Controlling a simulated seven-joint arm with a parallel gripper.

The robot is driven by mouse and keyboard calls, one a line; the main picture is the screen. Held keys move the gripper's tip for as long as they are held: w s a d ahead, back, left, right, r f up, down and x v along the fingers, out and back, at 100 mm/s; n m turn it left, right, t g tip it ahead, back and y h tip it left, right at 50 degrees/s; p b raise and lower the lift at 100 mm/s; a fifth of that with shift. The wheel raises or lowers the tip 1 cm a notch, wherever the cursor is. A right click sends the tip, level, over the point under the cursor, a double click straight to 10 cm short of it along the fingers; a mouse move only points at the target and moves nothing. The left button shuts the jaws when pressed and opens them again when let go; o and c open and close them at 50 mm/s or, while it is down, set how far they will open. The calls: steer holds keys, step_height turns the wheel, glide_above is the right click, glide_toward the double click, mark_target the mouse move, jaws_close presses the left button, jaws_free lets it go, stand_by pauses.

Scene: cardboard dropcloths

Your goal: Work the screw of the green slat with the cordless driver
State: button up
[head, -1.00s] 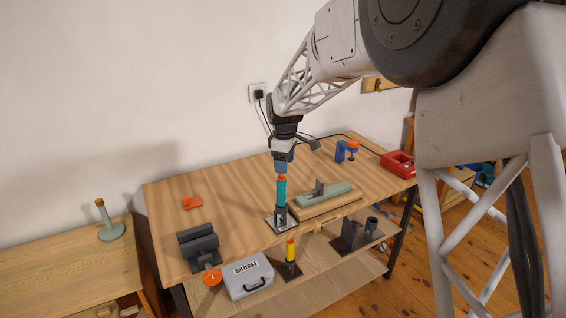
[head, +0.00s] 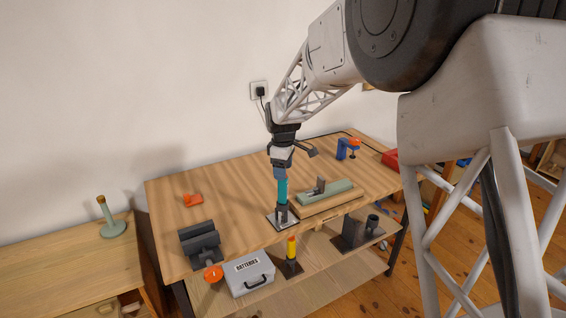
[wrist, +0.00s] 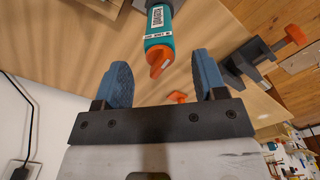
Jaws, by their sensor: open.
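The cordless driver (head: 282,191) is teal and stands upright in a dark holder on a plate (head: 283,217) near the table's front edge. My gripper (head: 281,170) is directly above it, pointing down. In the wrist view the blue fingers of my gripper (wrist: 161,64) are spread. The driver (wrist: 160,25) lies beyond them, its orange end (wrist: 160,66) at about fingertip level between them, with no contact visible. The green slat (head: 326,192) lies on a wooden board right of the driver, with a grey bracket (head: 320,184) on it. I cannot make out its screw.
A grey vise-like block (head: 200,243) is at the table's front left, with an orange piece (head: 192,200) behind it. A blue clamp (head: 343,149) and a red box (head: 391,159) are at the back right. A batteries case (head: 249,274) is below the front edge.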

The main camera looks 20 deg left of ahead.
glide_above(283, 198)
steer(key=w, duration=0.2)
steer(key=shift+s+a+f, duration=0.1)
steer(key=shift+f, duration=1.1)
steer(key=shift+s+a+f, duration=0.1)
steer(key=shift+f, duration=1.05)
jaws_close()
steer(key=c, duration=0.7)
jaws_free()
steer(key=c, duration=0.4)
steer(key=shift+r, duration=0.1)
